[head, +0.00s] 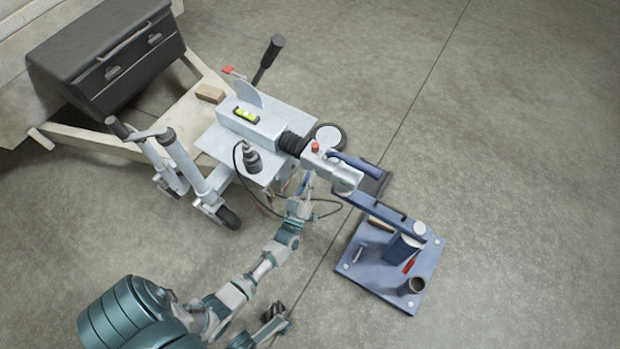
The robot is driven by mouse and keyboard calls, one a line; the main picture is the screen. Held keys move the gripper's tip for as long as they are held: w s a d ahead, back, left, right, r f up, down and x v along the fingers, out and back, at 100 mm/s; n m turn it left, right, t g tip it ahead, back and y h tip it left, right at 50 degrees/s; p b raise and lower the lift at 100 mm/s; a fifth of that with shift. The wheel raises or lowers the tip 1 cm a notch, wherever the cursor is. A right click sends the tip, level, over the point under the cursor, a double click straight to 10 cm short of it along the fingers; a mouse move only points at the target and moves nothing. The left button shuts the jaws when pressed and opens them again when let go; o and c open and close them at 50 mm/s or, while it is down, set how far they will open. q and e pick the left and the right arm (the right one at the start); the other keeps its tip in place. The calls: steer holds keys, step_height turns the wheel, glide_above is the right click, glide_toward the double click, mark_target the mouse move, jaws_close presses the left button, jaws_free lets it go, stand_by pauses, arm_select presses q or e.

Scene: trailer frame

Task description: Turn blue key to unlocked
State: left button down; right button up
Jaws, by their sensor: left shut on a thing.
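My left gripper (306,188) reaches up from the lower left to the underside of the trailer's coupling head (331,165). It is shut on a small blue piece, which looks like the blue key (307,180). The fingers cover most of it, so how far it is turned cannot be told. A blue lock bar (358,166) runs along the coupling, and a larger blue arm (375,208) extends to the right. My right gripper (275,313) is low in the picture, away from the trailer; its jaws are too small and dark to read.
A blue stand (362,263) with a cup (412,286) and a red-handled tool is on the floor to the right. A jockey wheel (228,217) and a hanging cable are left of my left gripper. A dark box (105,60) sits on the trailer.

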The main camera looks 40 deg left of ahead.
arm_select(q)
steer(key=m+h, duration=0.1)
steer(key=m, duration=0.1)
steer(key=m+t+h, duration=0.1)
steer(key=m, duration=0.1)
steer(key=m+h, duration=0.1)
steer(key=m, duration=0.1)
steer(key=shift+s+f+t, duration=0.15)
steer(key=shift+f+t, duration=0.15)
steer(key=shift+f, duration=0.05)
steer(key=shift+m+h, duration=0.3)
steer(key=shift+m, duration=0.6)
steer(key=c, duration=1.2)
jaws_free()
steer(key=shift+c, duration=0.2)
steer(key=shift+r, duration=0.15)
